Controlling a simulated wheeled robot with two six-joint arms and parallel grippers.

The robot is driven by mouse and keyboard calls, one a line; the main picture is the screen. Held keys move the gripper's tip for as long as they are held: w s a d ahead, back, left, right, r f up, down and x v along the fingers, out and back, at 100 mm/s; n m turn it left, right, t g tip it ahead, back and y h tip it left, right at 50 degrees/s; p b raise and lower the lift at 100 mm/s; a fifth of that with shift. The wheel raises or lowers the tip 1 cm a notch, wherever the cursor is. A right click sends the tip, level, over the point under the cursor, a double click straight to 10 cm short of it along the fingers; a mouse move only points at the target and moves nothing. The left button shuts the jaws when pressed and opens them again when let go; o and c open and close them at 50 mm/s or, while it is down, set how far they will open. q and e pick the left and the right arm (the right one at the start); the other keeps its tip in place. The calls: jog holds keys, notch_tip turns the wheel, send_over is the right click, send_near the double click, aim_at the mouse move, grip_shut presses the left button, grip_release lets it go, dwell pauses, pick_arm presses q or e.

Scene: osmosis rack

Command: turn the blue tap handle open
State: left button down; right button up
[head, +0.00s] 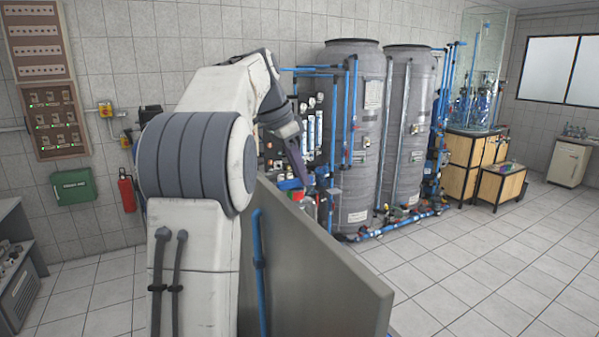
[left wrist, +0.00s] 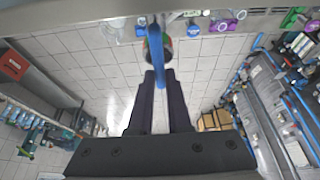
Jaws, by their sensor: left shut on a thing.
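The blue tap handle (left wrist: 156,50) is a long blue lever at the top middle of the left wrist view. It runs down from a round dark fitting near the top edge to between the fingertips. My left gripper (left wrist: 161,78) is shut on the handle's lower end. In the head view my left gripper (head: 303,172) shows as dark fingers pointing down beyond the grey panel, beside the rack. The handle cannot be made out clearly there. My right gripper is in neither view.
A grey panel (head: 320,275) with a blue pipe (head: 258,262) stands in front. Two tall grey tanks (head: 357,125) and blue piping stand just right of the gripper. A red extinguisher (head: 127,192) hangs on the left wall. The tiled floor (head: 500,265) at right is clear.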

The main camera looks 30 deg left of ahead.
aim_at(288, 180)
pick_arm(q)
jog(key=c, duration=0.9)
grip_release()
jog(key=shift+o, duration=0.2)
jog(key=shift+r, duration=0.1)
jog(key=v, duration=0.6)
jog(key=shift+s+a+r, duration=0.15)
jog(key=shift+r, duration=0.15)
jog(key=shift+s+r, duration=0.15)
jog(key=shift+r, duration=0.1)
